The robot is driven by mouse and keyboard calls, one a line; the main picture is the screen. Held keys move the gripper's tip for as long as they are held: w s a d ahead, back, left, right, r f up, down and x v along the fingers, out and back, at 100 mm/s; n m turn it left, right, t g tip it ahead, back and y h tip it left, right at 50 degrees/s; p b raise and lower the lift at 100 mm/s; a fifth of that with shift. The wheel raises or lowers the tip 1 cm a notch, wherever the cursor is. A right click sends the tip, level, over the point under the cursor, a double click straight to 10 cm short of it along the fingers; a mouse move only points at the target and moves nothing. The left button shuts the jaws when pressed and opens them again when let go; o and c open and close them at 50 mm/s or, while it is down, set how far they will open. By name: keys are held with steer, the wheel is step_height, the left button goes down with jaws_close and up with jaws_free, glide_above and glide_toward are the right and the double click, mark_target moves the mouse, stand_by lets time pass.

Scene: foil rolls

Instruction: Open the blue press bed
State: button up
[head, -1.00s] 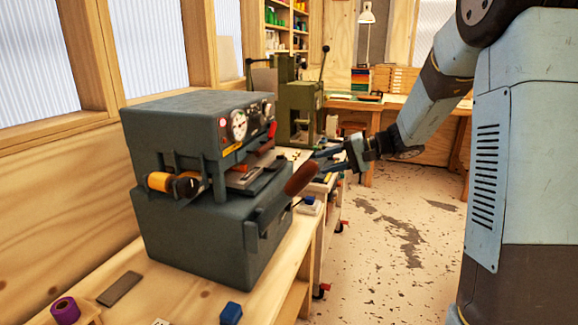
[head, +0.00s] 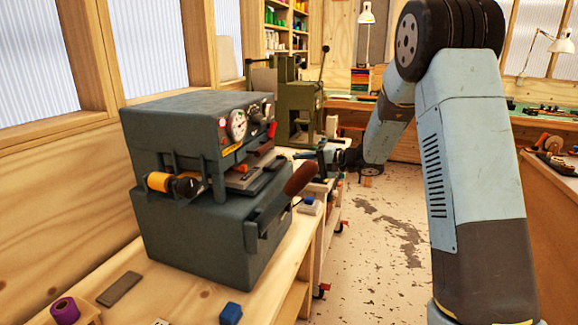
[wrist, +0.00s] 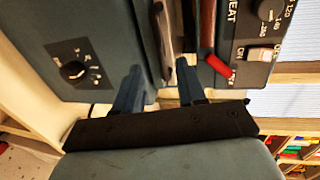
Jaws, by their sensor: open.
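The blue-grey press (head: 200,235) stands on the bench at the left in the head view. Its flat bed (head: 243,181) sits in the gap under the upper housing. A brown-gripped handle (head: 300,179) sticks out at its right side. My gripper (head: 306,154) is beyond the press's right side, pointing left. In the wrist view my open gripper (wrist: 158,82) has blue fingers either side of the gap between the dial-bearing body (wrist: 80,60) and the HEAT panel (wrist: 258,45). A narrow grey-brown edge (wrist: 166,40) lies ahead between the fingers; contact is unclear.
A red-tipped lever (wrist: 217,64) lies close right of the fingers in the wrist view. A green press (head: 298,105) stands behind on the bench. A blue block (head: 231,313) and purple roll (head: 64,310) lie at the front.

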steer(key=shift+x, duration=2.85)
steer(key=shift+c, duration=0.5)
jaws_close()
steer(key=shift+f, duration=0.1)
